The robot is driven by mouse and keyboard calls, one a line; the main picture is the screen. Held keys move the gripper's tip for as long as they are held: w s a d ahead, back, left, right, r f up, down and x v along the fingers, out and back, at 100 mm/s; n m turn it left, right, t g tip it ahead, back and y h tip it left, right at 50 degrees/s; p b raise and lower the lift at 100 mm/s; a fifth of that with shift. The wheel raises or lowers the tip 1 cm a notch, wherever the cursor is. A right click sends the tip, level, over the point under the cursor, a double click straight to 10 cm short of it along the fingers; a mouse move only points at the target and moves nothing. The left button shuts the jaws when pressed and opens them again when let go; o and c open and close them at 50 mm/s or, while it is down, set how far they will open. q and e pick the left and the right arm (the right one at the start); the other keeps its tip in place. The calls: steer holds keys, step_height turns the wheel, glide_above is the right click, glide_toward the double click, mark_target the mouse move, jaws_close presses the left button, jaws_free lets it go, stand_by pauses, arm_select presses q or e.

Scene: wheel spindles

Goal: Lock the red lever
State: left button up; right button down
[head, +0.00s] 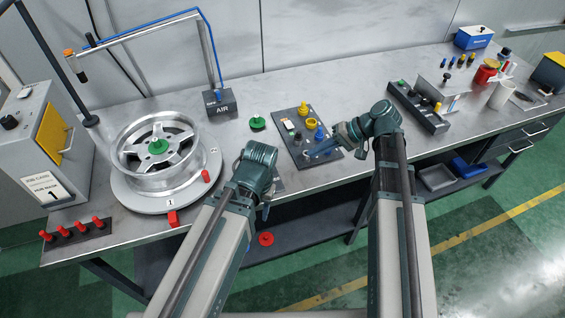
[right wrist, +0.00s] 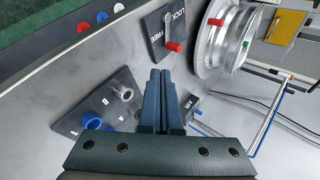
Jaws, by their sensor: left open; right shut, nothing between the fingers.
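The lever (right wrist: 168,30) with its red knob (right wrist: 173,46) is on a dark plate marked LOCK and FREE in the right wrist view. The knob is beside the word FREE. In the head view my left arm hides the lever, and only a bit of its plate (head: 279,186) shows. My right gripper (right wrist: 160,76) is shut and empty, its fingertips pointing towards the lever with a gap between. In the head view the right gripper (head: 310,155) is over the dark parts board. My left gripper (head: 266,210) is open near the table's front edge, partly hidden by its wrist.
The parts board (head: 284,122) holds yellow and blue pieces. A wheel (head: 133,160) sits on a round turntable (head: 140,203) at the left, with red pieces at its rim. The AIR box (head: 222,106) stands behind. A dark tray (head: 420,112) lies to the right.

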steer(key=b+x, duration=0.7)
steer(key=x, duration=0.3)
steer(key=shift+d+f, duration=0.15)
steer(key=shift+f, duration=0.05)
steer(key=a, duration=0.3)
steer(key=shift+w+a+r, duration=0.1)
steer(key=shift+w+r, duration=0.05)
steer(key=shift+a, duration=0.55)
steer(key=shift+w+a, duration=0.1)
steer(key=shift+a, duration=0.05)
